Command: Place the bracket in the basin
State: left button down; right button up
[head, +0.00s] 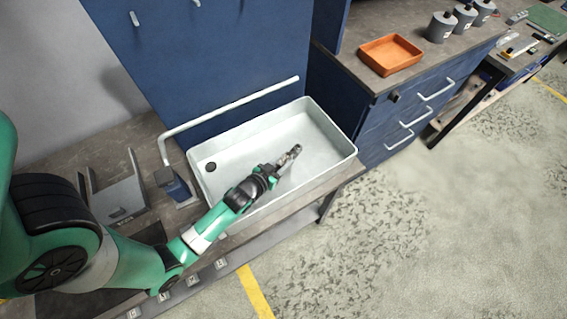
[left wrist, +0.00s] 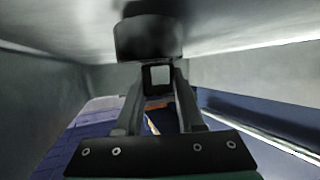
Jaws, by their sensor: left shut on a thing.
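The basin (head: 327,139) is a pale, shallow rectangular sink with a dark drain at its left end. My left gripper (head: 290,158) reaches over the basin's interior from its front edge in the head view. Its fingers, also seen in the left wrist view (left wrist: 158,100), are shut on a small grey piece with a square opening, the bracket (left wrist: 159,75). In the head view the bracket is too small to tell apart from the fingertips. I cannot tell whether it touches the basin floor. My right gripper is not in view.
A white tap pipe (head: 230,107) runs along the basin's back. An orange tray (head: 390,54) and several grey canisters (head: 440,27) sit on the blue cabinet at right.

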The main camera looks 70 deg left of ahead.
aim_at(280, 166)
pick_arm(q)
jog(key=shift+f, duration=0.1)
jog(key=shift+f, duration=0.15)
jog(key=c, duration=0.5)
grip_release()
jog(key=shift+r, duration=0.25)
jog(key=p+v, duration=0.1)
jog(key=v, duration=0.6)
jog(key=shift+s+d, duration=0.1)
jog(key=shift+s, duration=0.15)
